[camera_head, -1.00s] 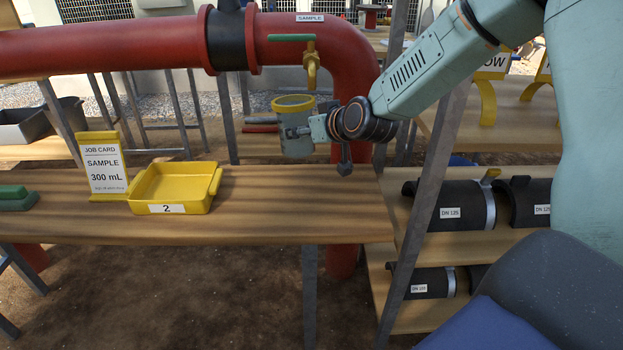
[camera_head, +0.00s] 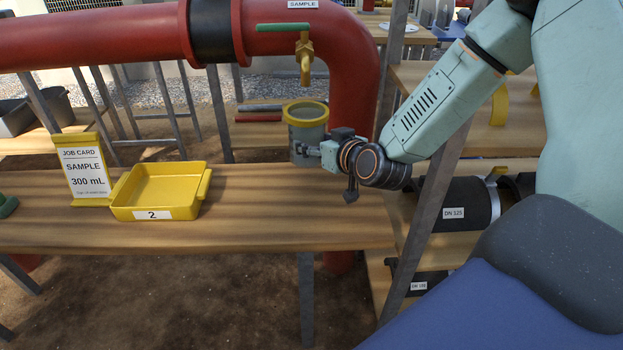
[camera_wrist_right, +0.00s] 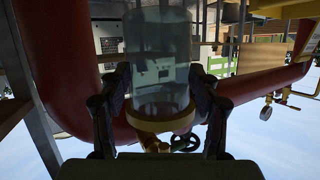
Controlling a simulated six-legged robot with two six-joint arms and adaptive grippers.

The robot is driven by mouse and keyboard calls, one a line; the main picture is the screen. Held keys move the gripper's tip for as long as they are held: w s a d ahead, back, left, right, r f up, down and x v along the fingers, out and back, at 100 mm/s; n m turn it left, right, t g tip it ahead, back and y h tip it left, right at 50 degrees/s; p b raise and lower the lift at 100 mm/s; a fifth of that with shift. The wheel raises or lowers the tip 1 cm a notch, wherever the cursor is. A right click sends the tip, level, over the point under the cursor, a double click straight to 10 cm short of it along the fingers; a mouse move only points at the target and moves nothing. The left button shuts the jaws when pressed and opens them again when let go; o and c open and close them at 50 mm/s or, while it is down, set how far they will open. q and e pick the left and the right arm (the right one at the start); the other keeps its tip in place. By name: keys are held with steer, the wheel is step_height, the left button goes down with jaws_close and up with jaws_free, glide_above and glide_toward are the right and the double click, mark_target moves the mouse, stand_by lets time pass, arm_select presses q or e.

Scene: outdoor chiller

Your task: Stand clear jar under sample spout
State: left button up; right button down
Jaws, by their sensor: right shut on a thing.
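The clear jar (camera_head: 308,140) with a yellow rim is upright, below the brass sample spout (camera_head: 305,66) with a gap between rim and spout. My right gripper (camera_head: 314,152) is shut around the jar's side from the right. In the right wrist view, the picture is upside down and the jar (camera_wrist_right: 158,50) stands between the two fingers of my right gripper (camera_wrist_right: 158,88). The spout (camera_wrist_right: 152,142) shows beyond the yellow rim there. The jar's base is near the bench's back edge; whether it touches is unclear. My left gripper is out of view.
The wooden bench (camera_head: 270,215) holds a yellow tray labelled 2 (camera_head: 165,180) and a job card reading SAMPLE 300 mL (camera_head: 85,170). The red pipe (camera_head: 355,85) bends down behind the jar. A grey post (camera_head: 432,200) and shelving stand at right. The bench's middle is clear.

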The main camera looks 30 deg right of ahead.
mark_target(313, 161)
steer(key=f+b, duration=0.1)
steer(key=f, duration=0.1)
steer(key=f+b, duration=0.1)
steer(key=f, duration=0.1)
steer(key=shift+a+f, duration=0.2)
steer(key=shift+f, duration=0.15)
steer(key=f, duration=0.1)
steer(key=f+b, duration=0.1)
steer(key=shift+s+f+b, duration=0.2)
steer(key=shift+f+b, duration=0.1)
steer(key=shift+f, duration=0.4)
steer(key=shift+w, duration=0.2)
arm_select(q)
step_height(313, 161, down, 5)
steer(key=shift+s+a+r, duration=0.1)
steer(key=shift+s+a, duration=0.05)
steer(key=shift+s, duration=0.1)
arm_select(e)
steer(key=shift+s+f, duration=0.15)
steer(key=shift+c, duration=1.5)
jaws_free()
steer(key=shift+f, duration=0.1)
